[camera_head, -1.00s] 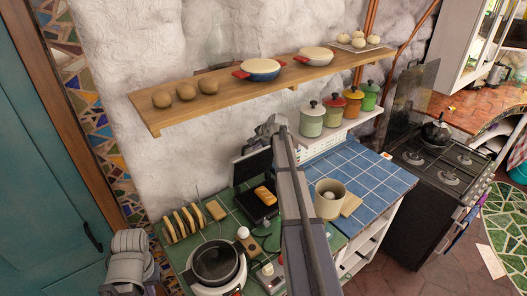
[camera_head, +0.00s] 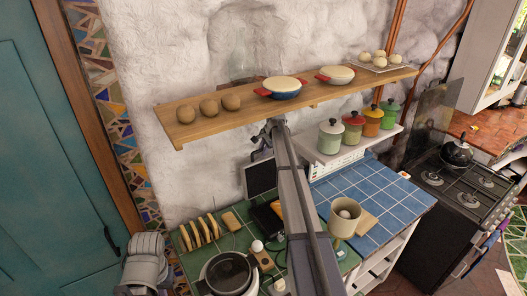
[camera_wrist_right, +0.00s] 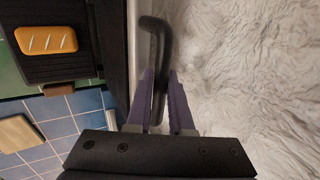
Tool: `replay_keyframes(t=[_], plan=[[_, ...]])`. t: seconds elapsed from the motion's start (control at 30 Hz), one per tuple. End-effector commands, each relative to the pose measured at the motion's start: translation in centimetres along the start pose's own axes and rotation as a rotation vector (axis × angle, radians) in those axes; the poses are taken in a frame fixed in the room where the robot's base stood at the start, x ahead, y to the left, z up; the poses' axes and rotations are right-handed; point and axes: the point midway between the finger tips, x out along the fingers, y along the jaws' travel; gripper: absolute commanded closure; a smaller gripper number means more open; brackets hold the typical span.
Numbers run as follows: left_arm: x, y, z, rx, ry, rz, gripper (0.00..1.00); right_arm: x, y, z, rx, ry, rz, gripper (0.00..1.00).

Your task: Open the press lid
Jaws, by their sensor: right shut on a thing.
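The press is black, with its lid (camera_head: 259,178) standing upright at the back of the green tiled counter. Its lower plate (camera_head: 265,216) is partly hidden behind my right arm. In the right wrist view the lower plate (camera_wrist_right: 45,75) holds a golden piece of bread (camera_wrist_right: 46,39). A dark bar handle (camera_wrist_right: 164,50) runs between the purple fingers of my right gripper (camera_wrist_right: 160,85), which are shut on it. In the head view the right gripper (camera_head: 266,138) is above the lid, just under the wooden shelf.
The wooden shelf (camera_head: 330,93) with bowls and round brown items is close above the right gripper. Lidded jars (camera_head: 353,130) stand right of it. A pot (camera_head: 228,272), sliced bread (camera_head: 200,231) and a cream cup (camera_head: 344,218) crowd the counter. Blue tiles (camera_head: 395,200) are mostly clear.

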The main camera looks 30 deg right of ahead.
Motion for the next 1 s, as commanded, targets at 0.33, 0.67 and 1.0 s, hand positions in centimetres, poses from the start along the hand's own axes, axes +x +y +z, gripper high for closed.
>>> replay_keyframes(t=[0.33, 0.67, 1.0], plan=[[0.0, 0.0, 0.0, 0.0, 0.0, 0.0, 1.0, 0.0, 0.1, 0.0, -0.001, 0.001, 0.0, 0.61], [0.0, 0.0, 0.0, 0.0, 0.0, 0.0, 1.0, 0.0, 0.1, 0.0, -0.001, 0.0, 0.0, 0.51], [-1.4, -0.1, 0.1, -0.006, 0.0, 0.001, 1.0, -1.5, 0.0, 0.0, 0.0, 0.0, 0.0, 0.51]])
